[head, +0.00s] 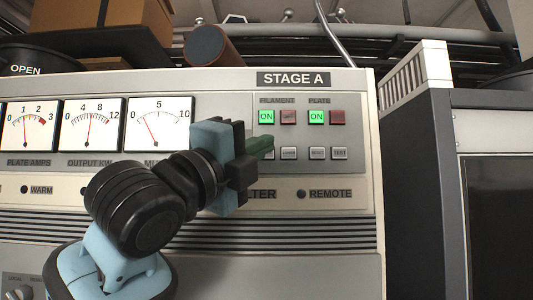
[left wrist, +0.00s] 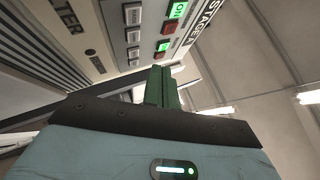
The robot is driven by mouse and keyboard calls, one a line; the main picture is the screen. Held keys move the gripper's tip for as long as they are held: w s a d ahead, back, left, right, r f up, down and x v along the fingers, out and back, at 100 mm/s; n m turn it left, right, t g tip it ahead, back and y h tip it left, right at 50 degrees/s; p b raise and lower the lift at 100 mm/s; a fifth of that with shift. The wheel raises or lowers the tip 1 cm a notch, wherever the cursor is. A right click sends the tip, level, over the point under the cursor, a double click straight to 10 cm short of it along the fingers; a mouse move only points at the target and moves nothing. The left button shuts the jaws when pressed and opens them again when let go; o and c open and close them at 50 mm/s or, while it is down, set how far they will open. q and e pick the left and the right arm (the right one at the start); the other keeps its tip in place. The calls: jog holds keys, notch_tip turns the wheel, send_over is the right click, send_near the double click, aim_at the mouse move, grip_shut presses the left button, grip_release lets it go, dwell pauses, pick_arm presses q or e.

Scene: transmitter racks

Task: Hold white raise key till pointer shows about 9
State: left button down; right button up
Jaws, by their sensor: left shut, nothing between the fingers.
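The transmitter panel marked STAGE A (head: 293,79) fills the middle of the head view. In its lower key row I see LOWER (head: 288,153), RESET (head: 317,153) and TEST (head: 339,153). The white raise key is hidden behind my left gripper (head: 268,145) in the head view. That gripper is shut and empty, its green fingers pointing right in front of the panel; contact cannot be told. The fingers (left wrist: 160,82) also show in the left wrist view, beside the key column (left wrist: 133,36). The OUTPUT KW meter (head: 91,125) has its pointer around 6. My right gripper is not in view.
The PLATE AMPS meter (head: 28,127) reads near 1, and a third meter (head: 158,123) near 3. Lit green ON buttons (head: 266,117) and red buttons (head: 338,117) sit above the keys. A dark cabinet (head: 420,190) stands at right.

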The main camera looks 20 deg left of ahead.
pick_arm(q)
jog(key=w+a, duration=0.1)
jog(key=w, duration=0.4)
jog(key=shift+w+a, duration=0.3)
jog(key=shift+w, duration=0.1)
jog(key=shift+w, duration=0.1)
dwell(1.8)
jog(key=shift+w+a, duration=0.15)
jog(key=shift+w, duration=0.15)
